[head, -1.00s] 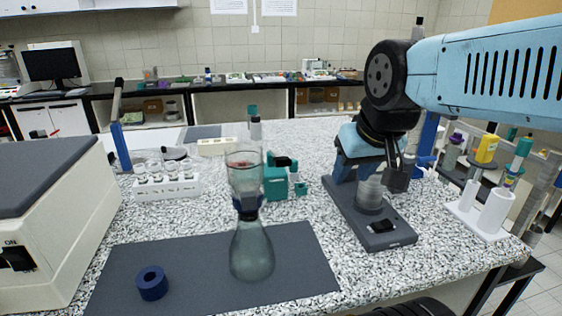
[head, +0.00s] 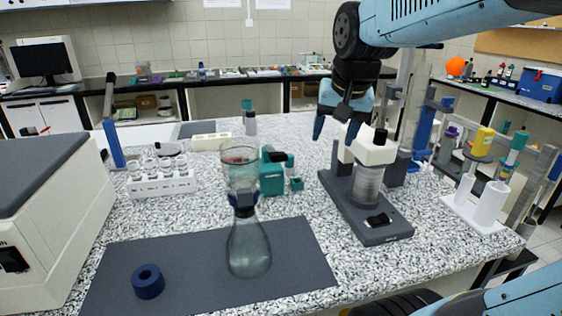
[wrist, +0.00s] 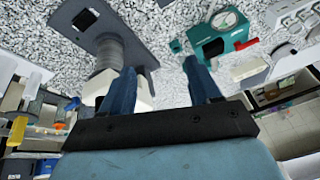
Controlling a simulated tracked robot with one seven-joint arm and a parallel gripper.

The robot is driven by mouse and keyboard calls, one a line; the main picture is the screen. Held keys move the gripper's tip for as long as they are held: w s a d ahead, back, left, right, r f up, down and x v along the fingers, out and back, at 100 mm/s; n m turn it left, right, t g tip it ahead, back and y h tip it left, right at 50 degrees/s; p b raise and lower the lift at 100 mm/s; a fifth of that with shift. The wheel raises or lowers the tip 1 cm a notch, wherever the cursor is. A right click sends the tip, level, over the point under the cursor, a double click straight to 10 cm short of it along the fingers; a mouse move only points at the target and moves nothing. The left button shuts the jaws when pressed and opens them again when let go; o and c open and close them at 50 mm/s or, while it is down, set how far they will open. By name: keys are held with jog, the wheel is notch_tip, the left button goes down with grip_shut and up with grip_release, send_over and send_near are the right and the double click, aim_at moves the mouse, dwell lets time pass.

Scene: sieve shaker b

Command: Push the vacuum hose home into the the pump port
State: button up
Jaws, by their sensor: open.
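The small teal pump (head: 272,177) stands on the bench behind the glass flask. In the wrist view the teal pump (wrist: 215,40) lies beyond the right fingertip, with a round pale dial and a red part on its right side. I cannot make out the vacuum hose or the port opening in either view. My gripper (head: 334,139) hangs above the bench, right of the pump and just left of the shaker's white head. In the wrist view my gripper (wrist: 160,68) has its two blue fingers apart with nothing between them.
The grey-based instrument with a white head (head: 376,149) stands close right of my gripper. A glass flask with funnel (head: 248,248) and a blue ring (head: 148,282) are on the dark mat (head: 200,284). A white tube rack (head: 163,186) stands left.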

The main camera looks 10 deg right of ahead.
jog(key=w+m+g, duration=0.1)
jog(key=w+m, duration=0.3)
jog(key=w, duration=0.6)
jog(key=m+g, duration=0.3)
jog(key=m, duration=0.7)
send_over(289, 162)
jog(key=f, duration=1.4)
jog(key=shift+w+d, duration=0.3)
jog(key=shift+w, duration=0.1)
jog(key=shift+w+f, duration=0.45)
jog(key=shift+f, duration=0.05)
jog(key=shift+f, duration=4.5)
jog(key=shift+c, duration=0.3)
grip_shut()
